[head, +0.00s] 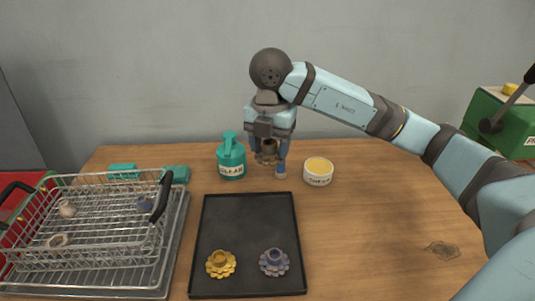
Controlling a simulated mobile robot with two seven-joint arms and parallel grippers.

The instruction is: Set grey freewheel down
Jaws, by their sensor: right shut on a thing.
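My right gripper (268,163) points down above the back of the table, between the teal can and the white tub. It is shut on a small brownish-grey part, the grey freewheel (268,148), partly hidden between the fingers. I cannot tell whether the freewheel touches the table. A black tray (247,222) lies in front of the gripper. On its near part sit a yellow freewheel (221,264) at the left and a blue-purple freewheel (273,262) at the right, apart from each other. My left gripper is not in view.
A teal can (231,160) stands left of the gripper, a white tub with yellow contents (318,172) right of it. A wire basket (100,262) with small parts fills the left. The tray's far half and the wooden table (370,240) at right are clear.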

